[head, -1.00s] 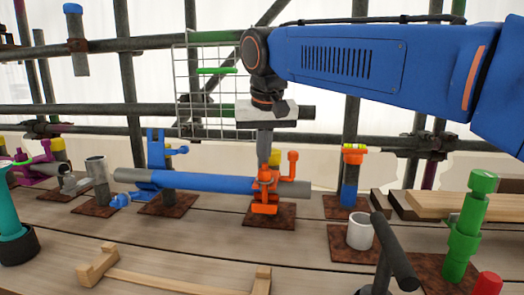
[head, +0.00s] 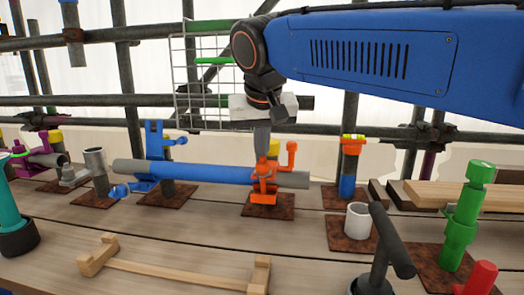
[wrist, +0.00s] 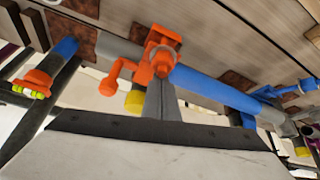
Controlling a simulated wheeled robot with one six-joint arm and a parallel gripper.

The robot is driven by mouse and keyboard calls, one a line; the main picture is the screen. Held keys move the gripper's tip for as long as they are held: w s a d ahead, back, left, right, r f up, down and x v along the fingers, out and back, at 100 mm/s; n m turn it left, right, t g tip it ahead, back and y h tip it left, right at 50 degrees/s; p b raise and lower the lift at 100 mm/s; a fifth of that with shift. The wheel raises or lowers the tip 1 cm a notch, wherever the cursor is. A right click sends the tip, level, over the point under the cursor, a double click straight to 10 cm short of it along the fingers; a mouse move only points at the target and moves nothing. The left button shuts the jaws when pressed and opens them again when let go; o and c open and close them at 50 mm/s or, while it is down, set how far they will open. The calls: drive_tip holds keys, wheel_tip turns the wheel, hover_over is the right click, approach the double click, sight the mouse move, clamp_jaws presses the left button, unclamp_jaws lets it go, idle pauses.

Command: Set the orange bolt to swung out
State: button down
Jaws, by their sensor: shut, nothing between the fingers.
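The orange bolt belongs to the orange clamp (head: 263,185), which sits around the right part of a horizontal grey and blue tube (head: 215,173). An upright orange arm with a knob (head: 291,153) rises at the clamp's right; I cannot tell for sure which orange part is the bolt. My gripper (head: 262,150) points down just above and behind the clamp, its fingers shut and empty. In the wrist view the fingers (wrist: 161,100) reach to the orange clamp (wrist: 158,55), with the knobbed arm (wrist: 118,75) beside them. Whether they touch is unclear.
A blue clamp (head: 156,160) holds the tube's left part. A white cup (head: 358,221), a dark T-shaped post (head: 384,245) and a green post (head: 466,220) stand at the right. A wooden bracket (head: 180,280) lies in front. Scaffold tubes and a wire mesh stand behind.

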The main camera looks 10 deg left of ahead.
sight(258, 166)
drive_tip(key=s+t, duration=0.2)
drive_tip(key=s, duration=0.1)
drive_tip(key=s+t, duration=0.1)
drive_tip(key=t, duration=0.1)
drive_tip(key=shift+s+f, duration=0.2)
drive_tip(key=shift+f, duration=0.15)
drive_tip(key=s+f+t+y, duration=0.1)
drive_tip(key=s+f+t, duration=0.5)
drive_tip(key=f, duration=0.1)
drive_tip(key=shift+s+d+n, duration=0.3)
drive_tip(key=shift+s+n, duration=0.05)
drive_tip(key=shift+n, duration=0.05)
idle(0.4)
wheel_tip(258, 166, up, 5)
drive_tip(key=a, duration=0.1)
drive_tip(key=f+v, duration=0.1)
drive_tip(key=v, duration=0.7)
drive_tip(key=shift+s+f+t, duration=0.3)
drive_tip(key=shift+s+f, duration=0.3)
drive_tip(key=shift+f, duration=0.2)
